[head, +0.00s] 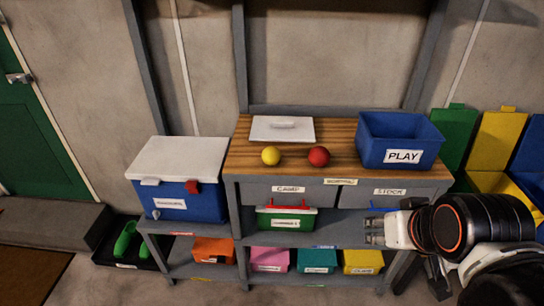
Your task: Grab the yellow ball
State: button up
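The yellow ball (271,156) rests on the wooden top of the shelf unit (342,133), near its front edge and left of the middle. A red ball (319,156) lies a short way to its right. My gripper (374,231) is at the lower right, in front of the shelf unit and below the level of its top. Its fingers point left, well apart from the yellow ball. It seems to hold nothing, but the fingers are too small to tell whether they are open or shut.
A white lid (282,129) lies behind the yellow ball. A blue PLAY bin (402,141) stands at the right end of the top. A blue cooler with a white lid (185,160) stands to the left. Lower shelves hold several coloured bins. Coloured bins (495,140) stand at far right.

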aim_at(271, 155)
jog(key=j+z, duration=0.15)
jog(key=z, duration=0.65)
jog(key=k+j+z, duration=0.2)
jog(key=j, duration=0.2)
jog(key=j+z, duration=0.2)
jog(key=j, duration=0.15)
jog(key=k+j+z, duration=0.1)
jog(key=j+z, duration=0.15)
jog(key=k+j+z, duration=0.2)
jog(key=j, duration=0.25)
jog(key=k+j, duration=0.1)
jog(key=j, duration=0.15)
jog(key=k+j, duration=0.15)
